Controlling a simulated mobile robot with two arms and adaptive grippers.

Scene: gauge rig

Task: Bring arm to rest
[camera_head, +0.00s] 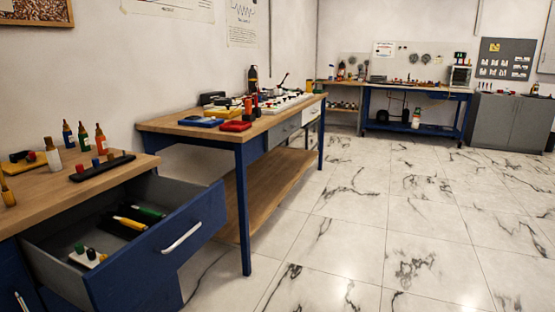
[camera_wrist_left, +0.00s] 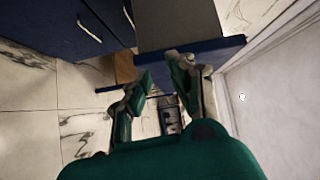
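My left gripper (camera_wrist_left: 160,74) shows only in the left wrist view. Its two green fingers stand apart with nothing between them, so it is open and empty. Beyond the fingertips are a blue furniture edge (camera_wrist_left: 205,48) and the pale floor (camera_wrist_left: 85,130). I cannot tell how far the fingers are from that edge. Neither arm shows in the head view. My right gripper is in neither view.
In the head view an open drawer (camera_head: 165,246) juts out at the front left, holding screwdriver-like tools. A blue-legged workbench (camera_head: 160,128) stands behind it. Another bench (camera_head: 440,91) and a grey cabinet (camera_head: 510,120) stand far back. The marble floor (camera_head: 390,225) is clear.

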